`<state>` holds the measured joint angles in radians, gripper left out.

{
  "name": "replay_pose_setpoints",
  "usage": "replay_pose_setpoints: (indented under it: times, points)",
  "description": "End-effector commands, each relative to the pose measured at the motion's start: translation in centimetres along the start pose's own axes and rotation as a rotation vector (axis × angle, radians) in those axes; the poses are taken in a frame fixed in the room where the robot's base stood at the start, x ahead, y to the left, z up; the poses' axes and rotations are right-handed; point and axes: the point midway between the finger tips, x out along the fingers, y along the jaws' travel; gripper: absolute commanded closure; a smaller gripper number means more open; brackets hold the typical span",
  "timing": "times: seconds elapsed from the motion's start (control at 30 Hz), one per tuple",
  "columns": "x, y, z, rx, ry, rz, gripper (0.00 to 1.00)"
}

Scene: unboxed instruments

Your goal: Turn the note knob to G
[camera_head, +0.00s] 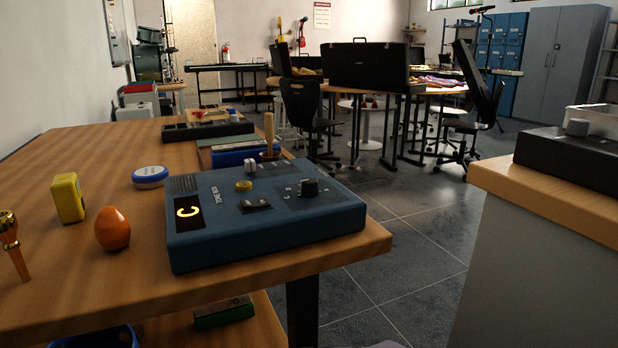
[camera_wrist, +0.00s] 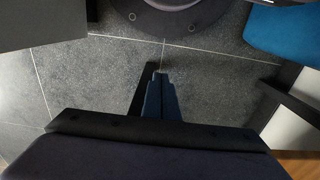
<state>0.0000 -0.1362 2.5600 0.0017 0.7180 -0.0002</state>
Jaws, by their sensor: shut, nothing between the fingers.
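A blue tone box (camera_head: 235,225) lies near the right front corner of the wooden table in the head view. Its display (camera_head: 188,211) shows an orange letter C. A black note knob (camera_head: 309,187) stands on a dark panel at the box's right side, with small letters around it that are too small to read fully. The box also has a yellow button (camera_head: 243,185), a light grey knob (camera_head: 250,167) and a dark rocker switch (camera_head: 256,204). My gripper (camera_wrist: 160,74) shows in the wrist view, shut and empty above the grey floor, away from the box. The head view does not show it.
An orange egg shaker (camera_head: 112,229), a yellow box (camera_head: 68,198), a blue-white tin (camera_head: 150,177) and a brass mouthpiece (camera_head: 10,240) stand left of the tone box. A wooden handle (camera_head: 269,130) rises behind it. Floor is open beyond the table's right edge.

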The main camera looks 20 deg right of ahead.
Motion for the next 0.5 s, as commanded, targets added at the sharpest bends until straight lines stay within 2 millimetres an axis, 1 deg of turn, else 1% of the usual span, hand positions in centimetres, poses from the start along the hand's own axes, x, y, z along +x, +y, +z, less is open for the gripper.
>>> replay_pose_setpoints:
  times: [0.03,0.07,0.1,0.17,0.27,0.37,0.47,0.5]
  points:
    - [0.0,0.0,0.0,0.000,0.000,0.000,0.93]
    - [0.0,0.0,0.0,0.000,0.000,0.000,0.86]
    - [-0.2,0.1,0.0,0.002,0.001,0.000,0.76]
    - [-0.6,0.3,-0.1,0.009,0.003,0.001,0.62]
    - [-1.9,1.2,-0.4,0.032,0.012,0.006,0.62]
    - [-4.2,2.8,-0.8,0.074,0.026,0.014,0.62]
    - [-7.1,5.1,-1.0,0.130,0.042,0.028,0.62]
    - [-8.4,5.9,-1.0,0.151,0.046,0.033,0.62]
